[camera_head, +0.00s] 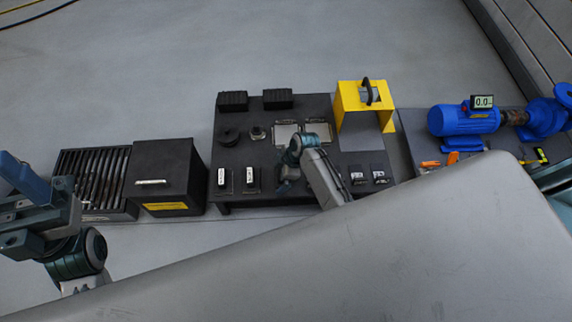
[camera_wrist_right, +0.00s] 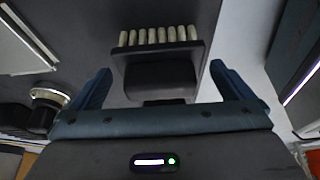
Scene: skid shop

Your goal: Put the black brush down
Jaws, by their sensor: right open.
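The black brush (camera_wrist_right: 160,78) shows in the right wrist view, with a row of pale tufts (camera_wrist_right: 160,36) along its far edge. It lies between the two blue fingers of my right gripper (camera_wrist_right: 165,85), which stand apart with gaps on both sides. The brush appears to be on the dark table (camera_head: 270,205); exact contact below it is hidden. In the head view my right gripper (camera_head: 288,182) is low over the table's front middle, and I cannot make out the brush there. My left gripper (camera_head: 22,195) is at the far left, partly cut off.
Small labelled blocks (camera_head: 222,177) stand along the table front. Two black blocks (camera_head: 233,100), round parts (camera_head: 229,136) and a pale tray (camera_head: 286,135) are farther back. A yellow frame (camera_head: 347,98) and a blue pump (camera_head: 463,120) are right. A black box (camera_head: 165,170) is left.

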